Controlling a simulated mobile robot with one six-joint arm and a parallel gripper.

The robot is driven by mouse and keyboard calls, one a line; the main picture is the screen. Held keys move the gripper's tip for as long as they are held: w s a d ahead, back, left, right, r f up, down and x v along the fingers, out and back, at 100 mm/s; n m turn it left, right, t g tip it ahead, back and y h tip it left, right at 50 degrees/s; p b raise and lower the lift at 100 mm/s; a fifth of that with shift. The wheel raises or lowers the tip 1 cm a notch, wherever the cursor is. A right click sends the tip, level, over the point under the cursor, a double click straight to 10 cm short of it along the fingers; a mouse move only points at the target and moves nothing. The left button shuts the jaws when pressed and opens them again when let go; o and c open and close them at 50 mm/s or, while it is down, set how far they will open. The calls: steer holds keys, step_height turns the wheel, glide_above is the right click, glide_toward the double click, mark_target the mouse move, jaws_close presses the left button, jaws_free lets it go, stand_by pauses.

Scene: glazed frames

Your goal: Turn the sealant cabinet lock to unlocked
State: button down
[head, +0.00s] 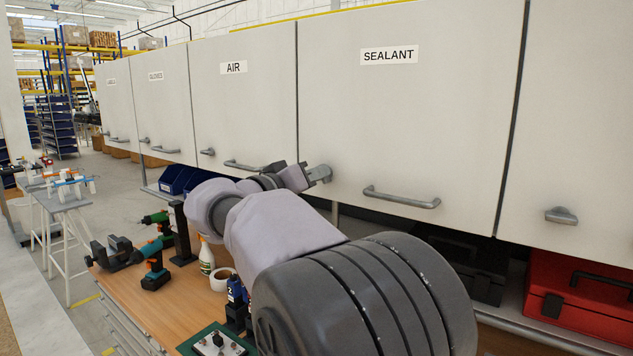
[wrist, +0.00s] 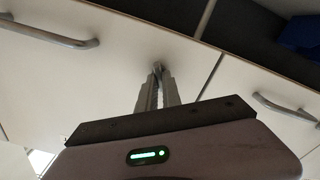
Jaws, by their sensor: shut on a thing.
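The sealant cabinet (head: 400,120) is a pale door with a "SEALANT" label and a grey bar handle (head: 400,197) along its lower edge. My gripper (head: 319,174) is at the door's lower left corner, left of that handle. In the wrist view the fingers (wrist: 158,78) are shut on a small grey lock knob (wrist: 158,66) on the door. The sealant handle (wrist: 50,35) shows at the left of that view. In the head view my gripper hides the knob, and I cannot tell which way it is turned.
The air cabinet (head: 240,110) is to the left, with its own lock knob (head: 207,152) and handle (head: 243,166). Another cabinet knob (head: 561,215) is at the right. Below are a wooden workbench (head: 185,310) with tools and a red toolbox (head: 580,295).

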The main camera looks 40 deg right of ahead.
steer(key=n+p, duration=0.1)
steer(key=n, duration=1)
steer(key=shift+f+p, duration=0.15)
steer(key=shift+p, duration=0.25)
steer(key=shift+w+n, duration=0.1)
steer(key=shift+n, duration=0.3)
steer(key=c, duration=1.5)
jaws_free()
steer(key=p+v, duration=0.1)
steer(key=v, duration=1.6)
steer(key=shift+a+f, duration=0.1)
steer(key=shift+a, duration=0.1)
